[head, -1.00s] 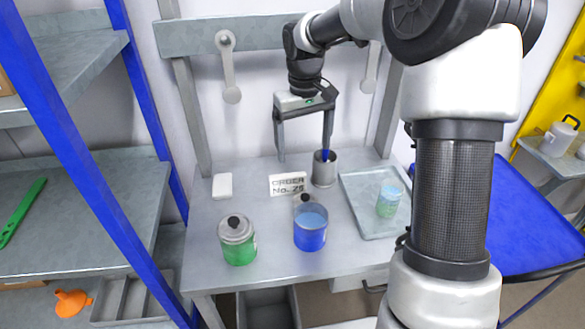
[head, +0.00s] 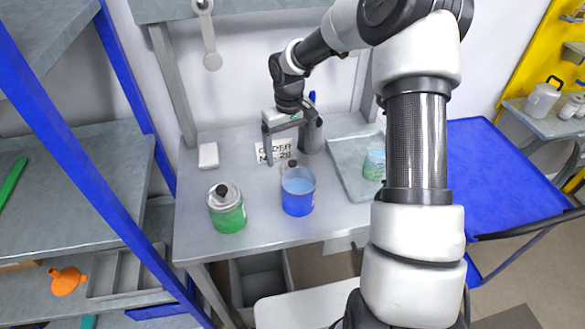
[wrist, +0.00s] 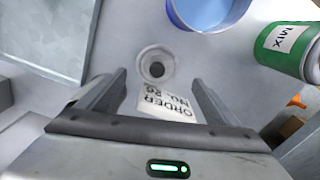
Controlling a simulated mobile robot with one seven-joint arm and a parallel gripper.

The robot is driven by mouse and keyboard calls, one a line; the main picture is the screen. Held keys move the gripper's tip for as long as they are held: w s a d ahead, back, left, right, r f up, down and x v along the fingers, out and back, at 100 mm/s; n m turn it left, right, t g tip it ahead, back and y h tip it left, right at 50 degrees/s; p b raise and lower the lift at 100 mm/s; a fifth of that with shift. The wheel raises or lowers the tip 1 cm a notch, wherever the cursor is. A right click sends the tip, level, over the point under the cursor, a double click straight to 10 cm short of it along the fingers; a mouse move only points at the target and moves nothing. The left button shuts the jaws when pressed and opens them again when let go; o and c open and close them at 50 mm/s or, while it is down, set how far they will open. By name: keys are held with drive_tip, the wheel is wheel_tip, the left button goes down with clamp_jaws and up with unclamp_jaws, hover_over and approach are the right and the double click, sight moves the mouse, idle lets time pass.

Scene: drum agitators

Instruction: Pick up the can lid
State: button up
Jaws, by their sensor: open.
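A round grey can lid with a dark knob (wrist: 155,65) lies on the table beside the order card. In the head view the lid (head: 290,166) is mostly hidden behind the blue can (head: 298,196). My gripper (head: 287,157) is open and empty, low over the table behind the blue can. In the wrist view the lid shows between and just ahead of my two fingertips (wrist: 160,78). I cannot tell the exact height left above it. The blue can (wrist: 208,8) is open-topped, with blue contents. A green can (head: 227,210) wears a similar black-knobbed lid.
The order card (head: 272,151) lies under my gripper. A grey cylindrical holder (head: 312,138) stands close to its right. A tray (head: 345,170) with a blue-green jar (head: 374,164) is at the right. A white block (head: 208,156) lies at the left.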

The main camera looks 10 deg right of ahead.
sight(292, 161)
drive_tip(key=f, duration=0.4)
drive_tip(key=shift+s+d+f, duration=0.1)
drive_tip(key=shift+d+f, duration=0.2)
drive_tip(key=shift+f, duration=0.05)
drive_tip(key=c, duration=1.1)
